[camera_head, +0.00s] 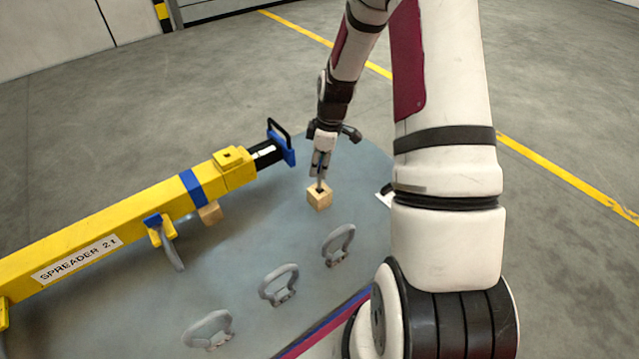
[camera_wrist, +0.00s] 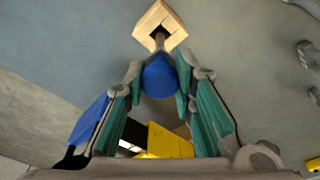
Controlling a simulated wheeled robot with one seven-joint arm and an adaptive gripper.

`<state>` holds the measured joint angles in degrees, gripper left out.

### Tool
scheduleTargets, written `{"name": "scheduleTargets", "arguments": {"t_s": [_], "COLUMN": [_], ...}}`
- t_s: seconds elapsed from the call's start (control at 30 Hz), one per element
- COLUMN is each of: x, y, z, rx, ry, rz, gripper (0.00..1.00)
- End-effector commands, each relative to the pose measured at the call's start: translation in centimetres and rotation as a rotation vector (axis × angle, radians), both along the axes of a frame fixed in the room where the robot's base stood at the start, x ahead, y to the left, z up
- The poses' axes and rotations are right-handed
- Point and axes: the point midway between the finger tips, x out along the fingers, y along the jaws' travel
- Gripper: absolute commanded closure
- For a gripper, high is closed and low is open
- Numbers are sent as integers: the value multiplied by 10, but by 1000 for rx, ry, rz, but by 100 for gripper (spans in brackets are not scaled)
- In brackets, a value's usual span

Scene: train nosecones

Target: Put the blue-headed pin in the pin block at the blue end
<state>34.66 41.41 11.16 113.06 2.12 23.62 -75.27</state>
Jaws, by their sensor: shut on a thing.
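My gripper (camera_head: 320,172) is shut on the blue-headed pin (camera_wrist: 160,76), with its green-padded fingers on either side of the blue head in the wrist view. The pin's shaft points at a wooden pin block (camera_head: 319,198) on the grey-blue mat. That block also shows in the wrist view (camera_wrist: 149,22) with a dark square hole in its top. The shaft's end is at this hole; I cannot tell how deep it is, or whether it is inside. The block stands on the mat near the spreader's blue end plate (camera_head: 289,150).
The yellow spreader beam (camera_head: 110,235) lies along the left. A second wooden block (camera_head: 209,213) is beside and partly under it. Three grey shackles (camera_head: 339,245) (camera_head: 279,285) (camera_head: 209,330) stand in a row on the mat (camera_head: 235,255). The mat between beam and shackles is clear.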

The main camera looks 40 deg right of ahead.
Motion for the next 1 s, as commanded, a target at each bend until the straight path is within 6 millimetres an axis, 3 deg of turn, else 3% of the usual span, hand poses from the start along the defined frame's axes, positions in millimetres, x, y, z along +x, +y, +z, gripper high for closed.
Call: {"name": "scheduleTargets", "arguments": {"t_s": [0.43, 0.9, 0.93, 1.0], "x": [-1, 1, 1, 1], "y": [0, 0, 0, 0], "z": [-52, -61, -60, -60], "rx": [0, -1, -1, -1], "ry": [1, -1, -1, -1], "rz": [0, 0, 0, 0], "gripper": [100, 100, 69, 56]}}
